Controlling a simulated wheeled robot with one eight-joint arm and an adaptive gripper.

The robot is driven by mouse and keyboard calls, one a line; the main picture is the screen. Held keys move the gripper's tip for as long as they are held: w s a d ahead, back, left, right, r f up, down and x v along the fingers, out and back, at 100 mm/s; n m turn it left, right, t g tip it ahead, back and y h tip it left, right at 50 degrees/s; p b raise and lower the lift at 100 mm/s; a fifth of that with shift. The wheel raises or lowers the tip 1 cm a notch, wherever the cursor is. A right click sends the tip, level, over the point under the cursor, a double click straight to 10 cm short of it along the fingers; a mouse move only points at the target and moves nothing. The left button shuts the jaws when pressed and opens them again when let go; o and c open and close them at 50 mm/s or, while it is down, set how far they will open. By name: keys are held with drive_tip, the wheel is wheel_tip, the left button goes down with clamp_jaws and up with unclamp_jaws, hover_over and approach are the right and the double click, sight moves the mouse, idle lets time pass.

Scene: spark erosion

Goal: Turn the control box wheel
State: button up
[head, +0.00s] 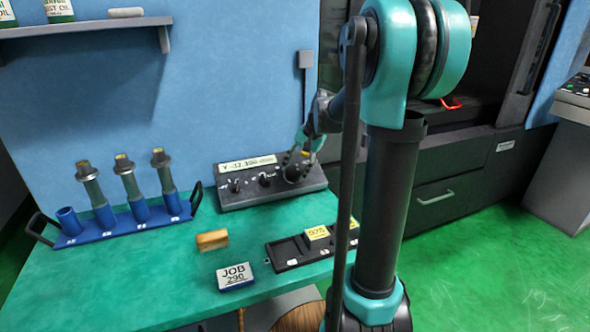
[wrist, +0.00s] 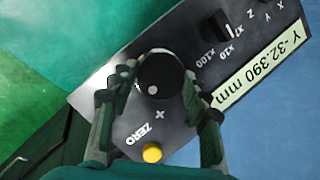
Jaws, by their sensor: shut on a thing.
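The control box (head: 262,196) is dark grey and stands on the green bench against the blue wall. Its display reads Y -32.390 mm (wrist: 240,85) in the wrist view. The black wheel (wrist: 165,73) with a pale dot sits at the right end of the box in the head view, where it is partly covered. My gripper (wrist: 158,92) is shut on the wheel, with one finger on each side of it. In the head view my gripper (head: 300,160) reaches the box from above. A yellow button (wrist: 152,153) marked ZERO lies beside the wheel.
A blue rack (head: 125,228) with several tool holders stands at the left. A tan block (head: 212,240), a JOB 290 block (head: 235,277) and a black tray (head: 290,253) with yellow-labelled pieces lie in front of the box. A shelf (head: 85,27) hangs above.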

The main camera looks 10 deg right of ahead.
drive_tip(key=m+t, duration=0.1)
drive_tip(key=m, duration=0.5)
drive_tip(key=shift+s+t+y, duration=0.2)
drive_tip(key=shift+t+y, duration=0.2)
idle(0.3)
drive_tip(key=o, duration=1.2)
drive_tip(key=shift+c, duration=0.2)
drive_tip(key=v, duration=1.2)
drive_tip(key=shift+d+f, duration=0.1)
